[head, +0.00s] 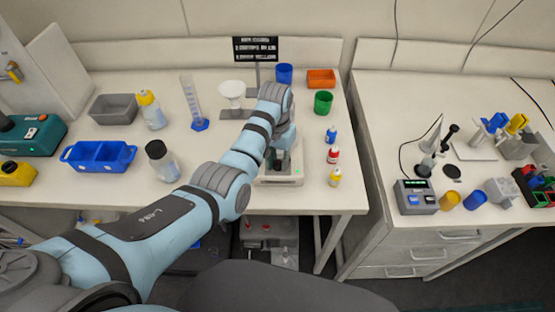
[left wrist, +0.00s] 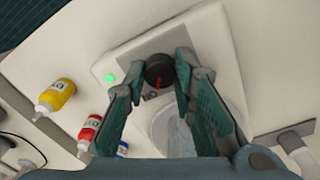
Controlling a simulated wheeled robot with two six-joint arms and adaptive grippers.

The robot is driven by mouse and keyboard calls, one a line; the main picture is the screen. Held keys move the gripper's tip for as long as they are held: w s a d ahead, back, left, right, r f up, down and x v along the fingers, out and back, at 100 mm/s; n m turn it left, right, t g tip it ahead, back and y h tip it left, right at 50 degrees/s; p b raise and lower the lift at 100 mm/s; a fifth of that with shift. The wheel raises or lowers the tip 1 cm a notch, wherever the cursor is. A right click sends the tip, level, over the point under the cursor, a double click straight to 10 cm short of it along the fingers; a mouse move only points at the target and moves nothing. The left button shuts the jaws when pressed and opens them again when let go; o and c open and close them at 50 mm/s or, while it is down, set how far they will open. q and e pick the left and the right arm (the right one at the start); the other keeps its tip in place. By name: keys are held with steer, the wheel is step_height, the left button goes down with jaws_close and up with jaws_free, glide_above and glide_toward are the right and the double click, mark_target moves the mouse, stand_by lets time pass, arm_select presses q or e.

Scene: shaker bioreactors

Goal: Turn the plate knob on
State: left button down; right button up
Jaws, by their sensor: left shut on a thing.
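The plate knob (left wrist: 159,71) is black with a red pointer line and sits on the front of a white plate device (left wrist: 122,57). A green light (left wrist: 111,78) glows beside the knob. My left gripper (left wrist: 165,75) has its two fingers on either side of the knob, closed on it. In the head view the device (head: 290,178) stands near the table's front edge, and my left gripper (head: 282,160) reaches down over it, hiding most of it. A round pale plate surface (left wrist: 172,130) shows between the fingers. My right gripper is not in view.
Small blue (head: 331,135), red (head: 332,155) and yellow (head: 335,177) bottles stand just right of the device. Behind are a green cup (head: 323,102), a blue cup (head: 284,74) and an orange tray (head: 321,79). A funnel stand (head: 232,92) and cylinder (head: 191,98) stand left.

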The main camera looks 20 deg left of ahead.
mark_target(277, 162)
arm_select(q)
steer(key=shift+m, duration=0.9)
steer(key=shift+w, duration=0.1)
steer(key=shift+r, duration=0.1)
steer(key=c, duration=1.3)
jaws_free()
steer(key=shift+c, duration=0.2)
step_height(277, 162, up, 7)
steer(key=shift+a+r, duration=0.1)
steer(key=shift+r, duration=0.1)
steer(key=shift+a+f, duration=0.1)
